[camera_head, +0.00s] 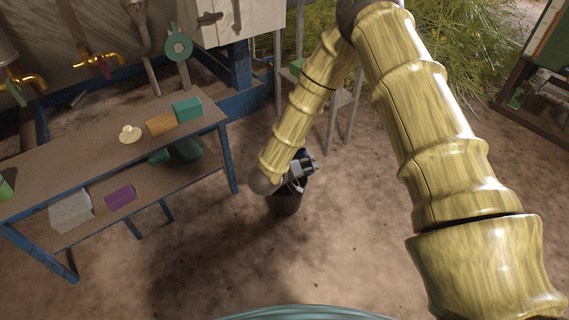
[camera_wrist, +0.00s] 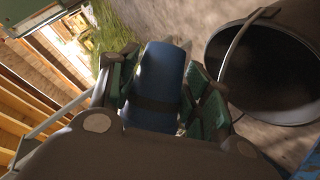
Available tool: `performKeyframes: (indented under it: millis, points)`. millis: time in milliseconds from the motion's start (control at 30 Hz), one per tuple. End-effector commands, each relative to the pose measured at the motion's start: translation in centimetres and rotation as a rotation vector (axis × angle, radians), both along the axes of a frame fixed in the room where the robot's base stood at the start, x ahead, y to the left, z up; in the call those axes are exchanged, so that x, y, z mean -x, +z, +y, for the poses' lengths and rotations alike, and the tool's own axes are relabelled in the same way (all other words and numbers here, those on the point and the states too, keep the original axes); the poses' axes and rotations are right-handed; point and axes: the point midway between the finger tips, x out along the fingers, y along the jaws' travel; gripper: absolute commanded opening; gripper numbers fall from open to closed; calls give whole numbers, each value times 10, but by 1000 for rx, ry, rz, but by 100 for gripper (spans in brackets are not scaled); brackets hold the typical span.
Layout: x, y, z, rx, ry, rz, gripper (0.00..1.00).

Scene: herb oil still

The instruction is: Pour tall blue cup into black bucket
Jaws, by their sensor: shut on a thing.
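A blue cup (camera_wrist: 163,72) is held between the fingers of my gripper (camera_wrist: 165,95) in the wrist view, its far end pointing away from the wrist. The black bucket (camera_wrist: 285,65) lies to the right of the cup in that view, with its dark round opening and thin wire handle showing. In the head view my gripper (camera_head: 302,168) is over the bucket (camera_head: 287,203), which stands on the ground. The gripper and wrist hide most of the bucket's opening and the cup there. I cannot tell whether anything is in the cup.
A wooden bench (camera_head: 85,160) with blue legs stands left of the bucket, with a green box (camera_head: 187,108) and an orange block (camera_head: 161,123) on top. A grey block (camera_head: 71,211) and a purple block (camera_head: 120,196) lie on its lower shelf. Bare ground is open right of the bucket.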

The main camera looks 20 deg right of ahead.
Motion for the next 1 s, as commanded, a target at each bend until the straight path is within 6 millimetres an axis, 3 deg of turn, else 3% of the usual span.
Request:
performKeyframes:
  millis: [1000]
  points:
    - [-2, 7, 1, 85, 1, 99, 19]
